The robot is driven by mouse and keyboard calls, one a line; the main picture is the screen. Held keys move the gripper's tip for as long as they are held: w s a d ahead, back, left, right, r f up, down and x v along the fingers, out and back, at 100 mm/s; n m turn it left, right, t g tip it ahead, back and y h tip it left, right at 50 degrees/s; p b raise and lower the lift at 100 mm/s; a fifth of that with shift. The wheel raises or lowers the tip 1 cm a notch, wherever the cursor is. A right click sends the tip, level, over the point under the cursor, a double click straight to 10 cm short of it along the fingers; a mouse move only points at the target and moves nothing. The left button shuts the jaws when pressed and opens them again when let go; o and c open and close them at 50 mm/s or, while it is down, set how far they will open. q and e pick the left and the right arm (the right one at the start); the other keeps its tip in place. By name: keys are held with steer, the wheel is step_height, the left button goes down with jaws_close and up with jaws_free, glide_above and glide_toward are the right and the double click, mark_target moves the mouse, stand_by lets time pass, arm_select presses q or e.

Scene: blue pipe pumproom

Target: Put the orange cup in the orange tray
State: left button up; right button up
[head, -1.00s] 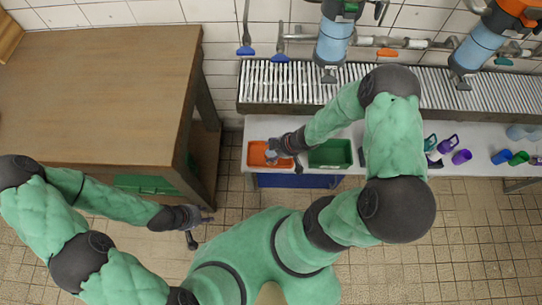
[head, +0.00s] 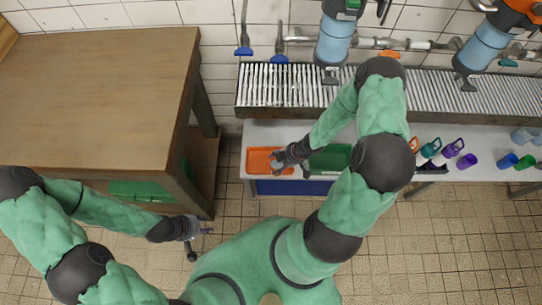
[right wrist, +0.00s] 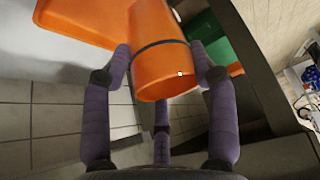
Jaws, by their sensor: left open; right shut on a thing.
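The orange tray (head: 257,160) lies on the white table at its left end. My right gripper (head: 278,164) is over the right part of this tray. In the right wrist view the right gripper (right wrist: 165,72) is shut on the orange cup (right wrist: 163,40), which has a dark band around it. The tray also shows there (right wrist: 75,18), behind the cup. I cannot tell whether the cup touches the tray. In the head view the gripper hides the cup. My left gripper (head: 201,243) is open and empty, low beside the wooden table.
A green tray (head: 331,158) sits right of the orange one, partly under my right arm. Several bottles and cups (head: 450,151) stand further right on the white table. A roller conveyor (head: 290,88) runs behind. A wooden table (head: 100,90) is at the left.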

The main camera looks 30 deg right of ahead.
steer(key=shift+w+d+f+b, duration=0.35)
steer(key=shift+w+f+b, duration=0.4)
steer(key=shift+w+f, duration=0.95)
steer(key=shift+w+d+f+b, duration=0.3)
steer(key=shift+w+f+b, duration=0.5)
steer(key=shift+w+f, duration=0.85)
steer(key=shift+w+d+f+b, duration=0.35)
steer(key=shift+w+f+b, duration=0.65)
steer(key=shift+f, duration=1.1)
steer(key=shift+w+f, duration=0.15)
steer(key=shift+w, duration=0.1)
steer(key=o, duration=1.4)
steer(key=shift+c, duration=0.2)
